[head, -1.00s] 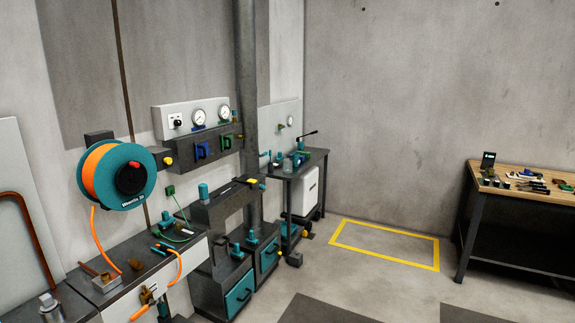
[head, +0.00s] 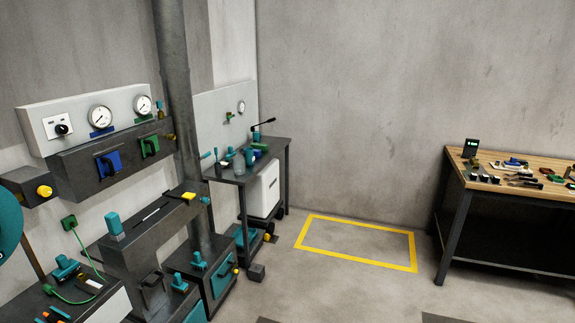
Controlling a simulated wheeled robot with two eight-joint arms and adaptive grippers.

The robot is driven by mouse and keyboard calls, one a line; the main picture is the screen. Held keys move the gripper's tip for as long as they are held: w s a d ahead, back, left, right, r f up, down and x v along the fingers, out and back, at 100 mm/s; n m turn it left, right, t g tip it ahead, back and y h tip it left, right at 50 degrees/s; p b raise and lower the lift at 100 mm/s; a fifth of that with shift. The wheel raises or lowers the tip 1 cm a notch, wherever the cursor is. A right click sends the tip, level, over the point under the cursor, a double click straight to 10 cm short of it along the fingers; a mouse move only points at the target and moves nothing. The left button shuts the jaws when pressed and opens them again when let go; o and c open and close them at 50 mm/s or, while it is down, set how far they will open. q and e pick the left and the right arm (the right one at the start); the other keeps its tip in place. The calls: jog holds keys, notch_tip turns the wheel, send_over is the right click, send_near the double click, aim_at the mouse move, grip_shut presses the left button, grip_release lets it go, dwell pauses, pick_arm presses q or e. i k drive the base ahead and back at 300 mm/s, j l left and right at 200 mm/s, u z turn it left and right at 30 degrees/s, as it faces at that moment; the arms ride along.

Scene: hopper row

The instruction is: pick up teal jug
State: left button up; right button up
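A small teal item (head: 249,157) stands among other vessels on the dark side table (head: 222,176) by the back wall. It is too small and crowded to tell for sure whether it is the teal jug. Another teal object (head: 241,236) sits low under that table, partly hidden by the table leg. Neither of my grippers is in the head view.
Dark machines with teal drawers (head: 221,283) line the left wall, below a gauge panel (head: 82,116). A wooden-topped workbench (head: 510,187) with tools stands at right. The floor inside the yellow outline (head: 357,264) is clear.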

aim_at(249, 157)
jog(key=i, duration=2.55)
jog(key=i+u, duration=0.3)
jog(key=i, duration=0.15)
jog(key=i+u, duration=0.25)
jog(key=i, duration=0.25)
jog(key=i+j, duration=0.25)
